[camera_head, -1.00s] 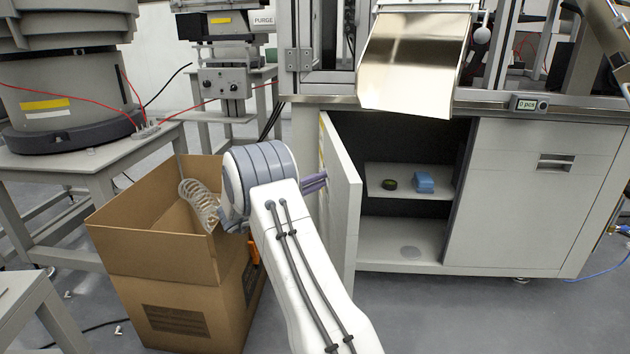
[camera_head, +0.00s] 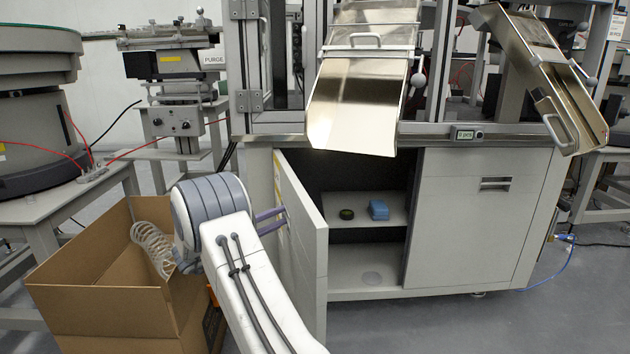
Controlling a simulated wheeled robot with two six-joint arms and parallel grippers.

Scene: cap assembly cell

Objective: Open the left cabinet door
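The left cabinet door (camera_head: 305,235) stands swung out from the cabinet front, roughly edge-on to me. The cabinet's left compartment (camera_head: 345,172) is exposed to its right. My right gripper (camera_head: 271,220) is at the left side of the door, with two purple fingers pointing at its face. The fingertips are at or very near the door. Whether they touch or hold anything there is unclear. The grey-banded wrist and white arm reach up from the bottom of the view. My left gripper is out of view.
A cardboard box (camera_head: 85,310) with a clear coil stands just left of my wrist. A blue item (camera_head: 379,210) and a dark round item (camera_head: 346,214) lie on the inner shelf. A metal chute (camera_head: 355,105) hangs above the opening. Floor at right front is clear.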

